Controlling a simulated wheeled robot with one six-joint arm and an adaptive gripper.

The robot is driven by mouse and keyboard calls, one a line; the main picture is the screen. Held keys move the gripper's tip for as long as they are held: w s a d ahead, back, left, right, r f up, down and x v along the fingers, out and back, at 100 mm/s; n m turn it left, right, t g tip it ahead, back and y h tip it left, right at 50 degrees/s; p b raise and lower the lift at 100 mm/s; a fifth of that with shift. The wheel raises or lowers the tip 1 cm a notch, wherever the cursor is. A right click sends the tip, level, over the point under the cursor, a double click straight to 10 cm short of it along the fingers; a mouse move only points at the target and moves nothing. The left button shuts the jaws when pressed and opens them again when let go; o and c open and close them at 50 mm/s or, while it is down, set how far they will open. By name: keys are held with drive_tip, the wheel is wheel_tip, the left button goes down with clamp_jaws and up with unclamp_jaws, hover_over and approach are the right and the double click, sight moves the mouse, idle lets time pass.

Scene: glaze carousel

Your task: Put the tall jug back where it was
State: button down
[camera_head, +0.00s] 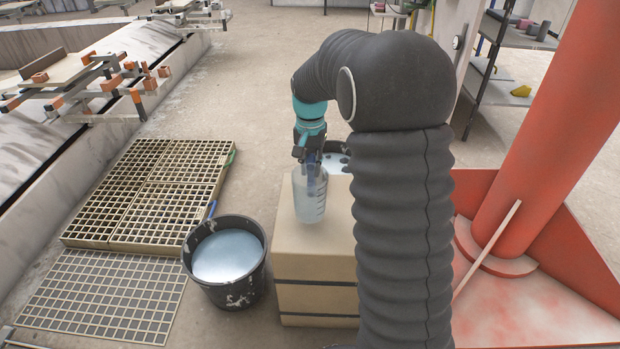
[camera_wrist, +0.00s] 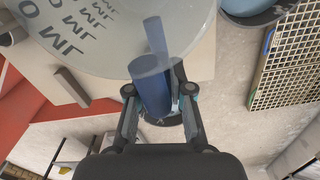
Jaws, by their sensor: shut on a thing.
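The tall jug (camera_head: 308,203) is a translucent vessel with dark measuring marks, roughly upright at the left part of the beige box top (camera_head: 338,240). I cannot tell whether its base touches the box. My gripper (camera_head: 309,150) is at its upper end, shut on its blue handle. In the wrist view, the blue handle (camera_wrist: 152,88) sits between the fingers of my gripper (camera_wrist: 156,105). The jug's clear wall with ML lettering (camera_wrist: 100,30) fills the upper part of that view.
A black bucket of pale liquid (camera_head: 228,257) stands left of the box. Another dark container (camera_head: 336,158) is partly hidden behind my gripper. Wooden grids (camera_head: 150,195) lie on the floor at left. A red column (camera_head: 545,130) rises at right. Bare floor (camera_head: 240,110) lies beyond.

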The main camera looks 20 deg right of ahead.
sight(310, 179)
drive_tip(key=shift+a+f, duration=0.15)
drive_tip(key=shift+f, duration=1.9)
drive_tip(key=shift+f, duration=0.15)
drive_tip(key=c, duration=1)
unclamp_jaws()
drive_tip(key=shift+c, duration=0.2)
